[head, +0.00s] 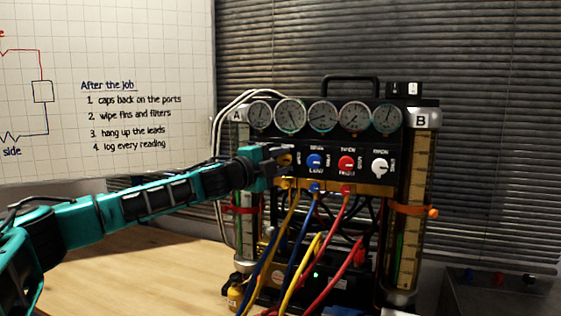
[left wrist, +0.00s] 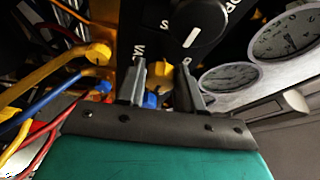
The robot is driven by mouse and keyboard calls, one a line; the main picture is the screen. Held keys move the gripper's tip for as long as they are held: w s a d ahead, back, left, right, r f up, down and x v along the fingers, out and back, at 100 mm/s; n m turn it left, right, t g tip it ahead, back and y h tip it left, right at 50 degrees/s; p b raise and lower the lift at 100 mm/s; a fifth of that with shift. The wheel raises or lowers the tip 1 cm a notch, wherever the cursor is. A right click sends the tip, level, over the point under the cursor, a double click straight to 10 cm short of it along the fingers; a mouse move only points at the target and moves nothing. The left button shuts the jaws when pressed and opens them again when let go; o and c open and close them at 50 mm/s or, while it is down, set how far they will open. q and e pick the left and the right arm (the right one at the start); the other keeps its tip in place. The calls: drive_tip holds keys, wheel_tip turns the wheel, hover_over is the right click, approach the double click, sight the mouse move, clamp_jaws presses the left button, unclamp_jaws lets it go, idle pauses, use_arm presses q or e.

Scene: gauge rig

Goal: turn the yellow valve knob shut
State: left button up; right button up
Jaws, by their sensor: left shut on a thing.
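The black gauge panel (head: 334,158) carries a row of valve knobs. The blue knob (head: 314,160), red knob (head: 346,163) and white knob (head: 379,165) show clearly in the head view. My left gripper (head: 282,158) is at the left end of this row, to the left of the blue knob. It is shut on the yellow valve knob (head: 285,160), which is mostly hidden by the fingers; its pointer cannot be read. In the left wrist view, my left gripper's fingers (left wrist: 160,85) stand before the panel, with small blue and yellow parts between them. My right gripper is not in view.
Several round gauges (head: 322,116) sit above the knobs. Yellow, blue and red hoses (head: 331,226) hang below them. A black knob (left wrist: 197,22) with a white line is close in the wrist view. The wooden table (head: 150,264) is clear at left.

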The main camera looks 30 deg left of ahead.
use_arm(q)
drive_tip(key=o, duration=1)
drive_tip(key=shift+o, duration=0.2)
drive_tip(key=s+a+b, duration=0.2)
drive_tip(key=s+b, duration=0.1)
drive_tip(key=s, duration=0.9)
drive_tip(key=shift+s+f, duration=0.35)
drive_tip(key=shift+s, duration=0.05)
